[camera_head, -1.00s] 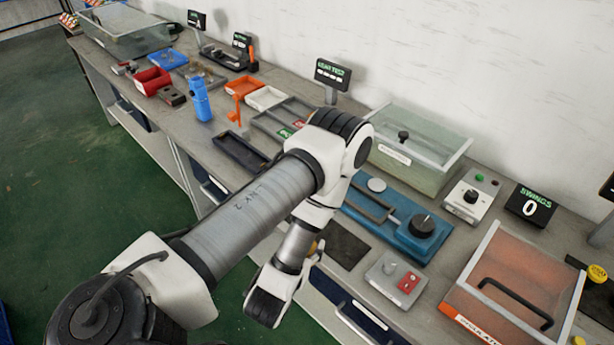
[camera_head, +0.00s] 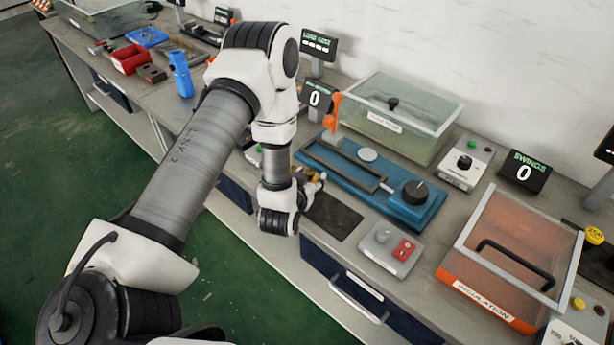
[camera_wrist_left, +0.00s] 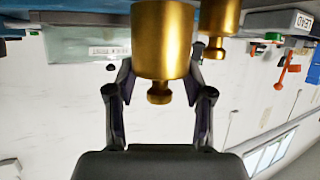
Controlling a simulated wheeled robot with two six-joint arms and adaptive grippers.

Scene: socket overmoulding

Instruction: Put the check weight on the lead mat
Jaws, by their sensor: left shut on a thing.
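The check weight (camera_wrist_left: 163,40) is a brass cylinder with a narrow neck and knob, seen large in the left wrist view. My left gripper (camera_wrist_left: 158,92) is shut on it at the knob end. In the head view my left gripper (camera_head: 313,185) is small and partly hidden by my wrist, at the left edge of the dark lead mat (camera_head: 338,217). The mat lies flat near the bench's front edge, and its visible part is bare. I cannot tell how high the weight is above the bench.
A second brass piece (camera_wrist_left: 217,22) shows beside the weight in the wrist view. A blue fixture (camera_head: 345,172) with a black knob lies behind the mat. A grey box with a red switch (camera_head: 390,250) stands right of the mat. An insulation bin (camera_head: 515,255) is farther right.

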